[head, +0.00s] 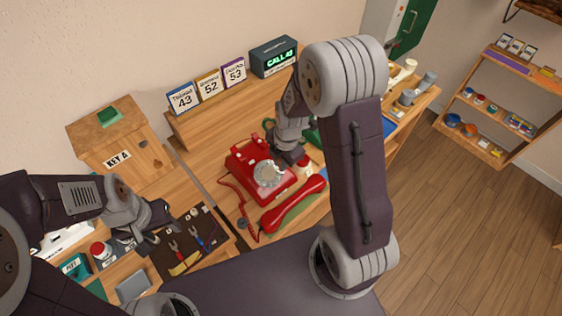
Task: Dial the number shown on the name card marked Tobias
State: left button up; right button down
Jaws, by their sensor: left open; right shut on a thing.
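The red dial phone (247,163) sits on the wooden desk, its pale round dial (268,174) facing up. The name card Tobias (183,100), blue-framed, reads 43 and is leftmost of three on the shelf. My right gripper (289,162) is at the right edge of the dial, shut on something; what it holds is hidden. My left gripper (160,225) is open above the dark tool mat at the left, away from the phone.
Cards 52 (209,86) and 53 (234,73) stand beside a green-lit sign (274,58). A wooden KEY A box (112,142) is at left. Pliers-like tools (177,250) lie on the dark mat. A shelf (497,105) stands at right; the floor there is clear.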

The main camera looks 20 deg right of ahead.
notch_tip(320, 180, up, 6)
jog(key=s+d+p, duration=0.1)
jog(key=s+p, duration=0.1)
jog(key=p, duration=0.2)
jog(key=shift+s+r, duration=0.2)
jog(key=shift+s, duration=0.2)
